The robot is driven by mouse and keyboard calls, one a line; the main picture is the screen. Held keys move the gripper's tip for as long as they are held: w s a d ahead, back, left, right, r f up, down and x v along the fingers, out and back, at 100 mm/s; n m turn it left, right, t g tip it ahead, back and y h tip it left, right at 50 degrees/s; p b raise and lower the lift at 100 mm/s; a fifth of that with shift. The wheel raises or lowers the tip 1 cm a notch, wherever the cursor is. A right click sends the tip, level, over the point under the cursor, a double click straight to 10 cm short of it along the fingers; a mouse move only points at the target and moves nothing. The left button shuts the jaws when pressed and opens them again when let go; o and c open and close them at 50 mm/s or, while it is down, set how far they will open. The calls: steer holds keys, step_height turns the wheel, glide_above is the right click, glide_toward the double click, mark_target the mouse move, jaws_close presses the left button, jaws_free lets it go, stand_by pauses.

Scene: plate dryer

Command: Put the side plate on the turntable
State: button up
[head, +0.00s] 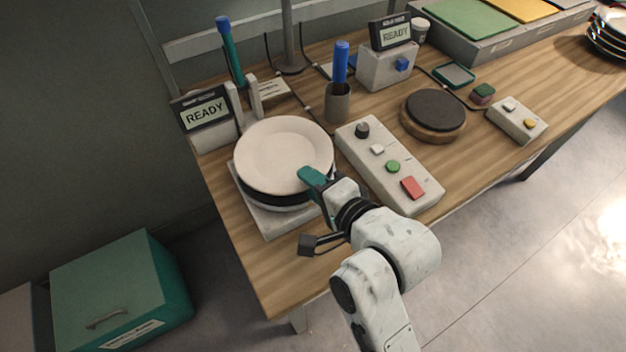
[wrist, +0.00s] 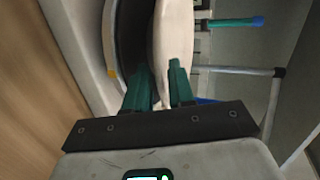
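The side plate (head: 283,156) is round, cream and empty. It is above a dark round platter (head: 264,196) on a pale square base, which looks like the turntable; the plate hides most of its top. In the wrist view the plate (wrist: 174,35) shows nearly edge-on, with a dark gap beside the platter (wrist: 128,40). My gripper (head: 310,177) is at the plate's right rim in the head view. In the wrist view its teal fingers (wrist: 160,88) lie on either side of the rim and look closed on it. Any contact between plate and platter is unclear.
A READY display (head: 205,112) and two pale posts (head: 246,100) stand behind the plate. A control box (head: 389,163) with knob and buttons lies close to its right. A wooden round stand (head: 433,114) with a dark top is farther right. The table's front edge is near.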

steer(key=shift+r, duration=0.1)
steer(key=v, duration=1.2)
steer(key=s+d+f+n+g+h, duration=0.2)
steer(key=d+f+h, duration=0.1)
steer(key=d+f, duration=0.4)
steer(key=s+d+f+n+g+h, duration=0.2)
steer(key=s+d+f+h, duration=0.1)
steer(key=d+f, duration=0.4)
steer(key=s+d+f+n+g+h, duration=0.3)
steer(key=s+d+f+n+g, duration=0.2)
steer(key=s, duration=0.6)
steer(key=d+f, duration=0.2)
steer(key=d, duration=0.1)
steer(key=shift+s+d+g, duration=0.2)
steer(key=shift+s+g, duration=0.1)
steer(key=shift+s, duration=0.1)
